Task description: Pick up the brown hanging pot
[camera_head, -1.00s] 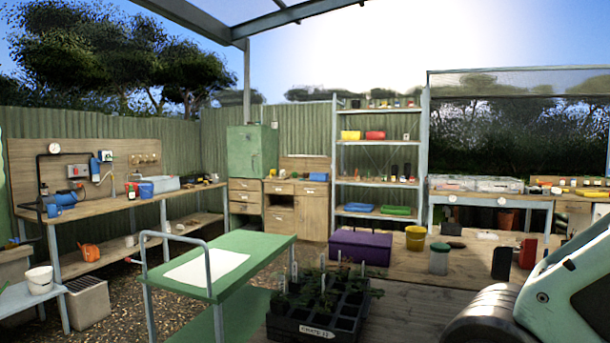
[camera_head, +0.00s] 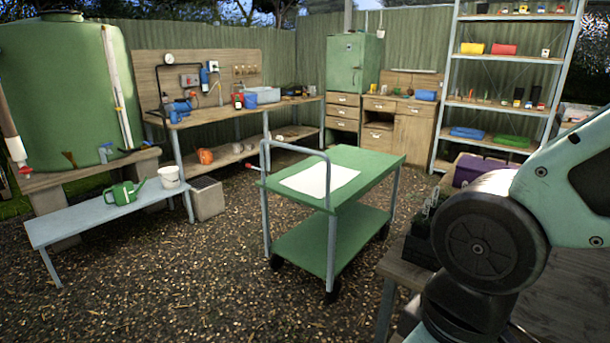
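I cannot make out a brown hanging pot for sure in this view. A small orange-brown object (camera_head: 205,157) sits on the lower shelf of the wooden bench at the left back; its exact kind is too small to tell. My arm fills the right side of the picture, with a dark round joint and pale green links. My gripper is out of the picture, so its fingers cannot be seen.
A green trolley (camera_head: 377,163) with a white sheet stands mid-floor on gravel. Left are a low bench (camera_head: 75,221) with a green watering can (camera_head: 122,193) and white bucket (camera_head: 169,177), and a large green tank (camera_head: 65,90). Open gravel lies in front left.

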